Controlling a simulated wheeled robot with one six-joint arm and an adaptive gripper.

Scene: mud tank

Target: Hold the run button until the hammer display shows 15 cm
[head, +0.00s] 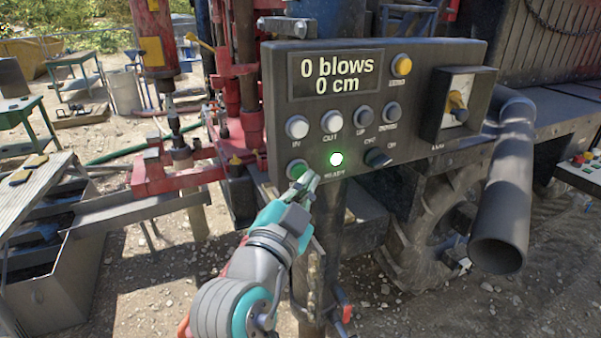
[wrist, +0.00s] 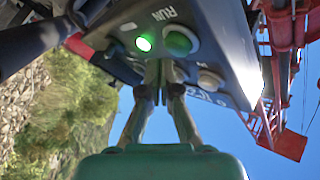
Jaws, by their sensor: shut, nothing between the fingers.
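The control panel (head: 375,150) carries a dark display (head: 337,76) that reads "0 blows" and "0 cm". The green run button (head: 297,168) is at the panel's lower left, partly behind my fingers. It also shows in the wrist view, marked RUN (wrist: 180,41). My gripper (head: 311,179) is shut and empty, with its tips close to the run button in the head view. In the wrist view my shut fingertips (wrist: 165,66) appear just below the green button. I cannot tell whether they touch it.
A green lamp (head: 336,159) glows right of the run button. White buttons (head: 297,127), a dark knob (head: 378,157) and a yellow button (head: 401,65) share the panel. A grey pipe (head: 500,200) juts out at the right. A red rig (head: 235,90) stands behind at the left.

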